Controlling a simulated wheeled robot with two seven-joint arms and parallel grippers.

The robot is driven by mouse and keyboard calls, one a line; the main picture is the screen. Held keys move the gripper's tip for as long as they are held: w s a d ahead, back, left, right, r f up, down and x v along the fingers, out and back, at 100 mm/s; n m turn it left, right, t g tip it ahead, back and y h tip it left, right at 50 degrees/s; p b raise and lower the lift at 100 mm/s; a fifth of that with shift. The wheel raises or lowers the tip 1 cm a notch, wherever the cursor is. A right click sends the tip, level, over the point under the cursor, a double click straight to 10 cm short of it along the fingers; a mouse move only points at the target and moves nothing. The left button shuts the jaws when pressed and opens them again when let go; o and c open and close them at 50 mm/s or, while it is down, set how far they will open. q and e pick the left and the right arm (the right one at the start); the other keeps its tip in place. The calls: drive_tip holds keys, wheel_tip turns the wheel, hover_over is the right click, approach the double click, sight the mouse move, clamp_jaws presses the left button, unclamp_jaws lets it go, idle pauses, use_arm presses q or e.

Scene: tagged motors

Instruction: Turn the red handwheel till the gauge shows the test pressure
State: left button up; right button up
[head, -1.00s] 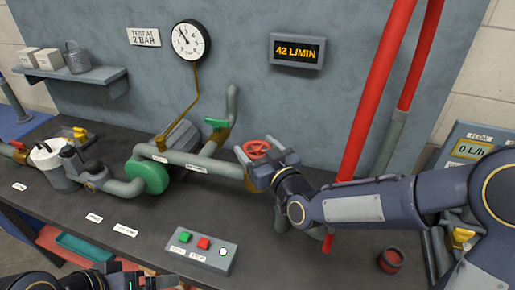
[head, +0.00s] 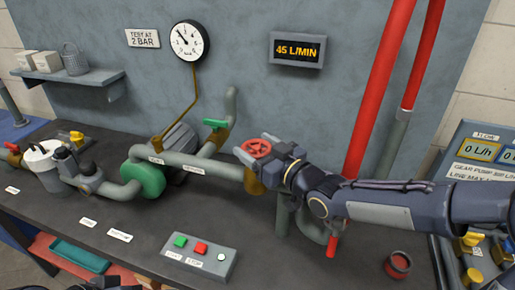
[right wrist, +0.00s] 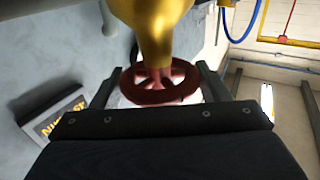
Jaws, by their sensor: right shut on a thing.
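The red handwheel (head: 255,146) sits on a brass valve (head: 252,180) at the right end of the grey pipe. My right gripper (head: 262,150) is at the wheel, with its fingers at opposite sides of the rim. In the right wrist view the handwheel (right wrist: 160,92) lies between the two fingers, under the brass body. The round white gauge (head: 191,41) hangs on the panel, its needle pointing up and left; its figures are too small to read. A sign (head: 143,38) beside it says TEST AT 2 BAR. I cannot make out my left gripper.
A display (head: 298,50) reads 45 L/MIN. A green pump (head: 142,178) and a button box (head: 200,257) stand on the bench. Red pipes (head: 378,90) rise behind my right arm. A red cup (head: 398,264) stands at the right.

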drive_tip(key=o, duration=1)
drive_tip(key=v, duration=0.7)
drive_tip(key=shift+s+d, duration=0.25)
drive_tip(key=shift+s, duration=0.05)
